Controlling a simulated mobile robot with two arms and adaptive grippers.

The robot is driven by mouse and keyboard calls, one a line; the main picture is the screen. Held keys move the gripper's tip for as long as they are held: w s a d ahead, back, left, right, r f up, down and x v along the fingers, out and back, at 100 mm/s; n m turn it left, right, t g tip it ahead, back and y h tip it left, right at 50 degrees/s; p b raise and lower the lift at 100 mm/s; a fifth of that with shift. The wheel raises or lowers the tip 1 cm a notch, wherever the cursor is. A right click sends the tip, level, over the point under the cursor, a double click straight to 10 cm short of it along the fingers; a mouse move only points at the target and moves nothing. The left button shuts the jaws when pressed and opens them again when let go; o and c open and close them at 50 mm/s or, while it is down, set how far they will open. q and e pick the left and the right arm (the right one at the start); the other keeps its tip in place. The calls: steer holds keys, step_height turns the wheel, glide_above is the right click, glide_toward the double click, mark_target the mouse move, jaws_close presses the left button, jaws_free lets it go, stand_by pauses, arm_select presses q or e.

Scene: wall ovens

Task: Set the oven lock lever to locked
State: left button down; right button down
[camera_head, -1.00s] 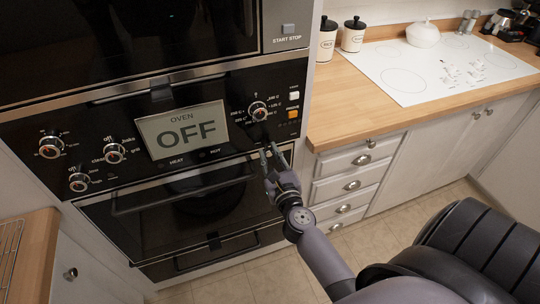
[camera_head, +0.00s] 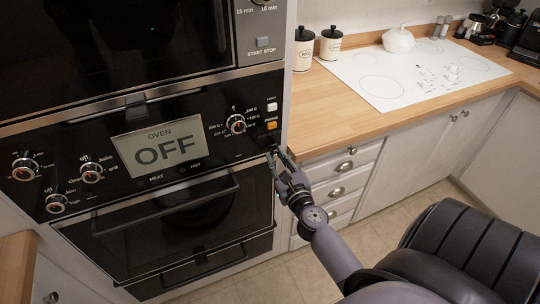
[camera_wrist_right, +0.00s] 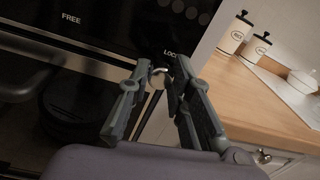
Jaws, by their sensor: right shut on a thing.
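The oven (camera_head: 165,215) has a black control panel with a display reading OVEN OFF (camera_head: 160,148). The lock lever's round metallic end (camera_wrist_right: 160,76) shows between the fingertips in the right wrist view. It sits just below a label starting with LOC (camera_wrist_right: 170,53), at the right end of the panel's lower edge; the FREE label (camera_wrist_right: 71,18) is far to the left. My right gripper (camera_head: 275,157) is shut on the lever; it also shows in the right wrist view (camera_wrist_right: 158,78). The fingers hide part of the lever. My left gripper is not in view.
The oven door handle (camera_head: 165,205) runs across below the panel. Knobs (camera_head: 92,172) and buttons (camera_head: 272,125) sit on the panel. A wooden counter (camera_head: 330,110) with drawers (camera_head: 340,170) stands close to the right of my right gripper. Floor shows below.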

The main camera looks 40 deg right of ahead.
mark_target(275, 123)
steer(key=c, duration=1.7)
jaws_free()
steer(key=shift+s+d, duration=0.1)
steer(key=shift+d, duration=0.2)
steer(key=shift+o, duration=1.4)
steer(key=shift+r, duration=5)
steer(key=shift+a, duration=0.1)
